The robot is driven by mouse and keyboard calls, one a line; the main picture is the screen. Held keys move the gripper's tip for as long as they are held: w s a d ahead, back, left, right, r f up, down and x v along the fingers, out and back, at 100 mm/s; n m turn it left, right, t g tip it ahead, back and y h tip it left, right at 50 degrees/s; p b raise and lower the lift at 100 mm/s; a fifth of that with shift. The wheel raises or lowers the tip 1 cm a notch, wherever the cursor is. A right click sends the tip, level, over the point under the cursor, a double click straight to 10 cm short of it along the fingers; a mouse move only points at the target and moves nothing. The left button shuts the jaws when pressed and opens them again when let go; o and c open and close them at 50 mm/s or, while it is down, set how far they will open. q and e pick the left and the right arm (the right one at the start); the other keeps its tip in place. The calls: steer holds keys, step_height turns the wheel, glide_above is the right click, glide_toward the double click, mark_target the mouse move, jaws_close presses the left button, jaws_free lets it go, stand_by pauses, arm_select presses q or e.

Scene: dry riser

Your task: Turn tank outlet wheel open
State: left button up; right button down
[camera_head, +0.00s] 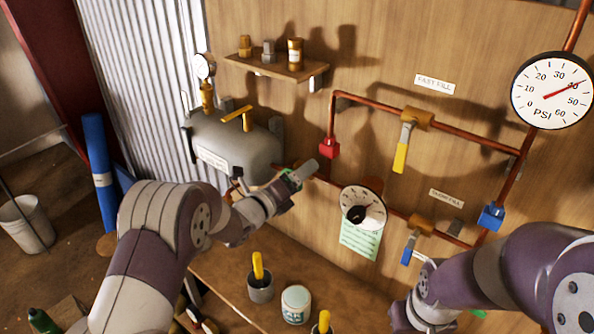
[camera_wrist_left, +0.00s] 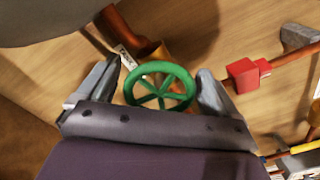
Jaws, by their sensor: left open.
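The tank outlet wheel is a green spoked handwheel (camera_wrist_left: 160,86) on a brass valve body (camera_wrist_left: 157,57), below the grey tank (camera_head: 234,148). In the left wrist view it sits between the two fingers of my left gripper (camera_wrist_left: 158,75). The fingers are spread, one on each side of the rim; I cannot tell whether either touches it. In the head view my left gripper (camera_head: 297,176) is just below and right of the tank and hides most of the wheel. My right arm comes in at the lower right; its gripper is largely hidden or cut off.
Copper pipes (camera_head: 375,104) run along the wooden wall with yellow-handled (camera_head: 401,157) and blue-handled valves. Cups (camera_head: 295,305) stand on the bench below. A shelf (camera_head: 278,68) is above.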

arm_select(q)
steer(key=shift+w+d+f, duration=0.1)
steer(key=shift+w+d, duration=0.1)
steer(key=c, duration=1)
steer(key=shift+o, duration=0.2)
steer(key=shift+f+n+b, duration=0.2)
steer(key=shift+n+b, duration=0.2)
steer(key=shift+b, duration=0.45)
steer(key=n+b, duration=0.2)
steer(key=shift+b, duration=0.35)
steer(key=shift+n+b, duration=1)
steer(key=shift+r+n+b, duration=0.15)
steer(key=shift+n+b, duration=0.5)
steer(key=shift+n, duration=0.45)
